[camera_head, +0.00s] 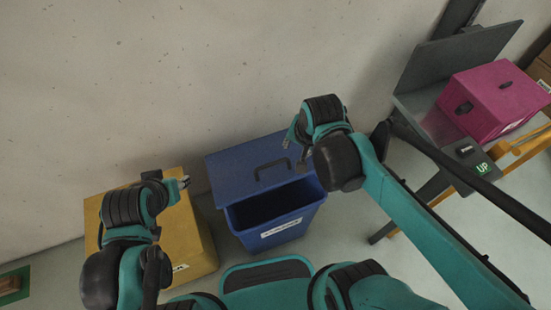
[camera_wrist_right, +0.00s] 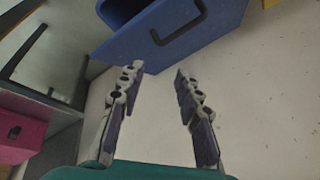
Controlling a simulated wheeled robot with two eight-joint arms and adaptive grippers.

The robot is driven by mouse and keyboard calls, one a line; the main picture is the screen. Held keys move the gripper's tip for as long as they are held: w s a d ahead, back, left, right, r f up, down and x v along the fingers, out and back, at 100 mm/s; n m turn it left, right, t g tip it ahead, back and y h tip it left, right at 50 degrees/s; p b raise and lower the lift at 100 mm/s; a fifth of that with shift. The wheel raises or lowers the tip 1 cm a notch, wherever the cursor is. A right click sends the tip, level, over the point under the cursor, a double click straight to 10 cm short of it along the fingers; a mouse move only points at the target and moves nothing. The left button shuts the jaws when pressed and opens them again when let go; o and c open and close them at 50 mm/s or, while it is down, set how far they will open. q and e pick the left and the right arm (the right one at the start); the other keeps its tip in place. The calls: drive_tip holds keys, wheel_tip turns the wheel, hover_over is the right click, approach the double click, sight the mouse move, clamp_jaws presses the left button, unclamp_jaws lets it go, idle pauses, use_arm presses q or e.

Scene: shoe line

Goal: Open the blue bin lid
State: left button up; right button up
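The blue bin (camera_head: 250,222) stands on the floor by the wall, and its dark inside shows. Its blue lid (camera_head: 235,172) is raised and tilted back toward the wall, with a black handle on it. The lid also shows in the right wrist view (camera_wrist_right: 135,42), with the handle (camera_wrist_right: 178,30) beyond my fingers. My right gripper (camera_wrist_right: 157,75) is open and empty, apart from the handle. In the head view, it (camera_head: 295,150) is by the lid's right part. My left gripper (camera_head: 184,183) is left of the lid, above a yellow box; its opening is too small to judge.
The yellow box (camera_head: 200,240) stands left of the bin. A pink box (camera_head: 490,100) sits on a grey stand at the right, beside an orange frame (camera_head: 520,150). The wall (camera_head: 150,80) is close behind the bin.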

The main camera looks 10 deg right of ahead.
sight(275, 162)
drive_tip(key=w+a+f+m+g, duration=0.1)
drive_tip(key=w+f+m, duration=0.1)
drive_tip(key=w+a+f+m+g, duration=0.1)
drive_tip(key=w+a+f+m, duration=0.1)
drive_tip(key=f+m, duration=0.1)
drive_tip(key=w+a+f+m+g, duration=0.1)
drive_tip(key=w+f+m, duration=0.1)
drive_tip(key=f+m, duration=0.1)
drive_tip(key=shift+w+a, duration=0.1)
drive_tip(key=shift+a, duration=0.2)
drive_tip(key=shift+m+g, duration=0.3)
drive_tip(key=f+b, duration=0.1)
drive_tip(key=f, duration=0.1)
drive_tip(key=f+b, duration=0.1)
drive_tip(key=f, duration=0.2)
drive_tip(key=f+b, duration=0.1)
drive_tip(key=f, duration=0.2)
drive_tip(key=shift+w+b, duration=0.25)
drive_tip(key=shift+b, duration=0.15)
clamp_jaws()
